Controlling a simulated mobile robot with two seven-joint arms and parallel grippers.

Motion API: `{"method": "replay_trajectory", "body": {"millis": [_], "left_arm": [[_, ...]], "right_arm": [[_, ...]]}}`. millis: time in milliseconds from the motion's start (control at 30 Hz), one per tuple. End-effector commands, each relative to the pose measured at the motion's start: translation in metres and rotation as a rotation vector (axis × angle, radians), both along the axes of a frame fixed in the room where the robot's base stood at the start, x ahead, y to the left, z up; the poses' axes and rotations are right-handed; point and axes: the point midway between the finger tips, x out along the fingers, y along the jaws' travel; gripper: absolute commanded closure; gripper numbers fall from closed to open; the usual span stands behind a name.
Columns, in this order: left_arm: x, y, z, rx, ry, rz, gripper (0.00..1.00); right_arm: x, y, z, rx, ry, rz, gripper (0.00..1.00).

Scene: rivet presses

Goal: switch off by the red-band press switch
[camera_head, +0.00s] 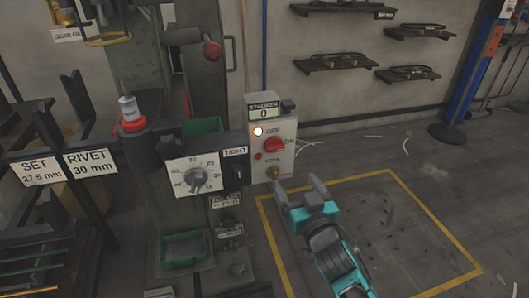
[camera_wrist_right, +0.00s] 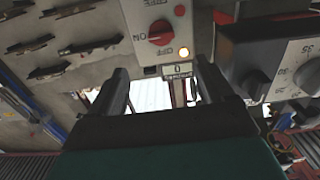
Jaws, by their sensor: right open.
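The press (camera_head: 133,125) with the red band stands at the left in the head view. To its right is a pale switch box (camera_head: 285,170) with a red rotary switch (camera_head: 273,145), its ridge lying sideways towards the ON mark. A lamp (camera_head: 258,131) on the box glows. My right gripper (camera_head: 298,187) is open and empty, below and in front of the box, apart from the switch. In the right wrist view, which appears upside down, the red switch (camera_wrist_right: 161,32) shows beyond the two open fingers (camera_wrist_right: 162,85). My left gripper is not in view.
A stroke counter (camera_head: 263,113) reading 0 tops the box. A dial panel (camera_head: 193,175) sits left of it, and a red-ball lever (camera_head: 211,49) stands above. A green bin (camera_head: 184,250) is below. Yellow-marked floor (camera_head: 400,220) and wall racks (camera_head: 336,62) lie to the right.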

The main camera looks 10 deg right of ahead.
Motion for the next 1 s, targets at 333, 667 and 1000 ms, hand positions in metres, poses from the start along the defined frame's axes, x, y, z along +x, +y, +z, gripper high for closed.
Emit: {"method": "replay_trajectory", "body": {"millis": [333,667,1000], "left_arm": [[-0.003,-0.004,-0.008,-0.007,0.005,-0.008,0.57],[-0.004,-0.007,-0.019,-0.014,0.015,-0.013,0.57],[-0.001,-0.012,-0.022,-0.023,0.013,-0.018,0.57]], "right_arm": [[0.025,0.001,0.001,0.004,-0.024,-0.001,0.19],[0.084,0.003,0.000,0.002,-0.024,-0.001,0.19],[0.128,0.004,0.000,0.004,-0.021,-0.002,0.19]]}}
